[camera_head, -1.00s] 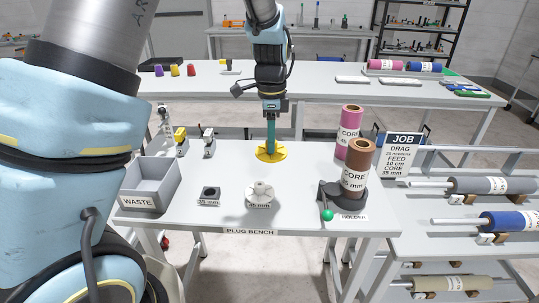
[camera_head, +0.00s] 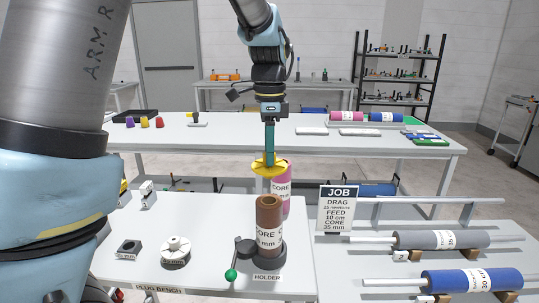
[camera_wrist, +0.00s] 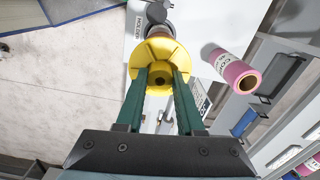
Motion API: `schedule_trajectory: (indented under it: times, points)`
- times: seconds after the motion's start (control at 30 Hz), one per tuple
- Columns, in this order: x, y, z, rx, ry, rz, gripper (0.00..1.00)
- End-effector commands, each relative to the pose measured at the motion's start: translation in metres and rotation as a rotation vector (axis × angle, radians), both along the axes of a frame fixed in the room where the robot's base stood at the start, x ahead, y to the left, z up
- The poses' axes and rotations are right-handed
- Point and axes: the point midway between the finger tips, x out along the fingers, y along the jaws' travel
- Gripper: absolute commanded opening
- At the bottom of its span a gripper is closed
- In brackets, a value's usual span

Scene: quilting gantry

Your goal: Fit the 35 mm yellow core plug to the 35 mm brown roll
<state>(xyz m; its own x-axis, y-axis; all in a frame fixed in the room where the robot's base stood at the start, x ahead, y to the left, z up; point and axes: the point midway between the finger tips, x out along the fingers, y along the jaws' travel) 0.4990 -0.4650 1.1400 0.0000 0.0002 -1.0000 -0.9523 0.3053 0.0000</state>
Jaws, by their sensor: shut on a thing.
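My gripper (camera_head: 270,150) points down, shut on the yellow core plug (camera_head: 258,167). The plug has a wide round flange and also shows between my fingers in the wrist view (camera_wrist: 160,50). The brown roll (camera_head: 269,222) stands upright in the holder (camera_head: 269,254), labelled CORE with a size in mm. In the head view the plug hangs above the brown roll's open top end, with a visible gap between. In the wrist view the plug hides most of the brown roll, so I cannot tell how well they line up.
A pink roll (camera_head: 282,189) stands just behind the brown one. A green-knobbed lever (camera_head: 231,274) juts from the holder. A JOB sign (camera_head: 338,208) stands to the right, reading core 35 mm. A white hub (camera_head: 175,252) and a dark-holed block (camera_head: 129,249) lie left.

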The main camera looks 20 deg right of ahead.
Motion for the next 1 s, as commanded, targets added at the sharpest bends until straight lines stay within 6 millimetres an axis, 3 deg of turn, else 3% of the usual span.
schedule_trajectory:
  times: [0.33, 1.0]
  points:
    - [0.000, 0.000, -0.001, 0.000, 0.001, 0.001, 0.00]
    - [0.000, 0.000, -0.055, 0.000, 0.001, 0.000, 0.00]
